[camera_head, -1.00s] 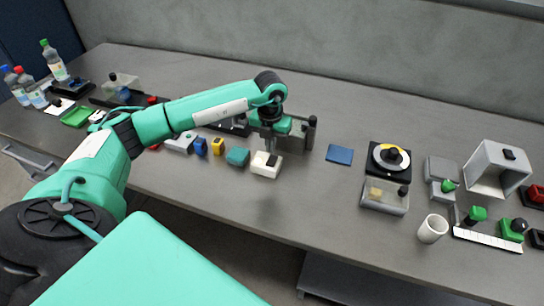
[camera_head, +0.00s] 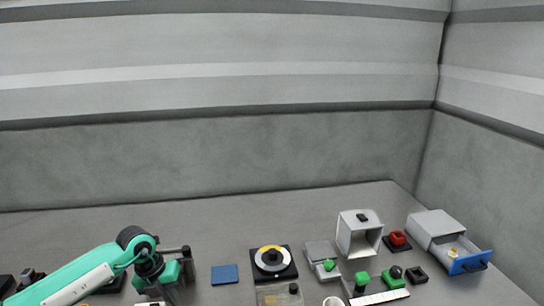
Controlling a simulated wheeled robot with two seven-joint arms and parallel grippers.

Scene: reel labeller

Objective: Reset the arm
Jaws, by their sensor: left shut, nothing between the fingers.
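My left arm comes in from the lower left over the table. Its left gripper (camera_head: 168,292) points down above the table near the bottom edge of the head view, and its jaws are shut with nothing between them. A white block shows only in part below it, cut off by the picture's edge. My right gripper is not in view.
A blue pad (camera_head: 224,275), a dial device (camera_head: 273,261), a grey box with a green knob (camera_head: 322,258), an open white housing (camera_head: 358,234), a red button (camera_head: 398,239) and a grey unit with a blue-fronted drawer (camera_head: 447,240) stand rightward. The back table (camera_head: 220,222) is clear.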

